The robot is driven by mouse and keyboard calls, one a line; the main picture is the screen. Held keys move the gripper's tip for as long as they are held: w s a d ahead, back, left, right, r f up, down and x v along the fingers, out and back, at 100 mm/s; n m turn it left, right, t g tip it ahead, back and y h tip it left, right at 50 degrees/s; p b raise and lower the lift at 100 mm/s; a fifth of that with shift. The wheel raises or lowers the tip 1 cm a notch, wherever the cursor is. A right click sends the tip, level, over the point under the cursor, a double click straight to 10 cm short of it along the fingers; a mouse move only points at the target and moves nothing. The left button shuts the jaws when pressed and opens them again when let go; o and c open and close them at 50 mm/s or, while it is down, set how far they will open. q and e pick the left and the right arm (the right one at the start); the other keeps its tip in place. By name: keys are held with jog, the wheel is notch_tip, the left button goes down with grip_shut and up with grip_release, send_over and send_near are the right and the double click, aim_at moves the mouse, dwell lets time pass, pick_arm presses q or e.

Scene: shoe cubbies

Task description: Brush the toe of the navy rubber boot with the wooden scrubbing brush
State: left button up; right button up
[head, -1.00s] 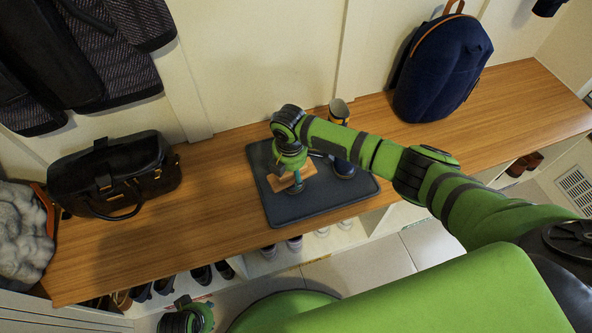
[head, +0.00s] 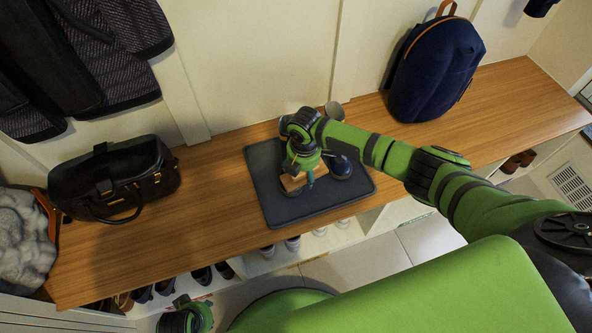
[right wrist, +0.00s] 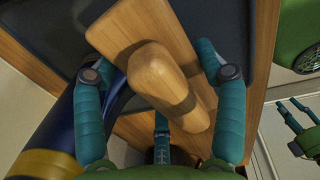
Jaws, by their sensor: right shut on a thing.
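The wooden scrubbing brush (head: 292,183) is in my right gripper (head: 307,180), low over the dark mat. In the right wrist view, the teal fingers of the gripper (right wrist: 160,75) are around the brush's raised wooden handle (right wrist: 165,80); its bristles are hidden. The navy rubber boot (head: 342,168) stands on the mat just right of the brush, its shaft mostly behind my right arm. In the right wrist view, the boot (right wrist: 62,115) with its yellow band is at lower left. I cannot tell whether brush and boot touch. My left gripper (head: 190,318) is low at the left, its jaws unclear.
The dark mat (head: 270,205) lies on the wooden bench (head: 215,215). A black handbag (head: 115,180) stands at left and a navy backpack (head: 437,70) at right on the bench. Shoes sit in cubbies below. Bench between handbag and mat is clear.

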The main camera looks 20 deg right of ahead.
aim_at(285, 175)
jog(key=shift+w+a+f, duration=0.1)
jog(key=shift+a, duration=2.45)
jog(key=shift+s+d+p, duration=0.2)
jog(key=shift+d+p, duration=0.1)
jog(key=shift+d, duration=0.65)
jog(key=shift+w+d, duration=0.15)
jog(key=shift+d, duration=0.15)
jog(key=shift+r, duration=0.2)
jog(key=r+p, duration=0.8)
jog(key=p, duration=0.1)
jog(key=shift+s, duration=0.2)
